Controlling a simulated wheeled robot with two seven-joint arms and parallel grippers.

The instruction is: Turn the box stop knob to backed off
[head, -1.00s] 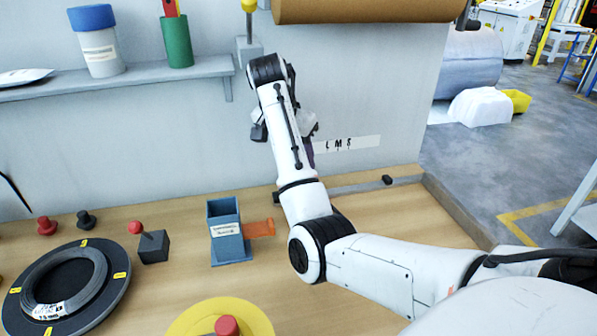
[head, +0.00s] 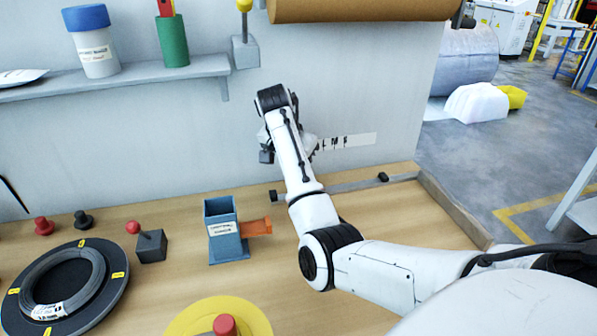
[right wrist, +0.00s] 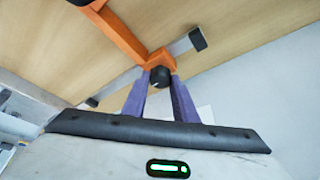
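The box stop knob looks to be the small round black knob (right wrist: 159,76) on an orange block (right wrist: 157,60) in the right wrist view. A pale mark shows on its face. The block sits on a grey rail (right wrist: 183,46) with a black end. My right gripper (right wrist: 163,84) points at the knob. Its two purple fingers stand apart, one at each side of it, and I cannot tell whether they touch it. In the head view my right arm hides the knob and the block; the rail (head: 345,186) shows on the table by the wall. My left gripper is not in view.
A blue box holder (head: 222,229) with an orange piece (head: 257,228) stands left of my arm. A red-knobbed block (head: 151,245), a wire coil (head: 66,283) and a yellow disc (head: 187,323) lie on the table. A shelf (head: 140,80) and a brown roll (head: 365,9) are above.

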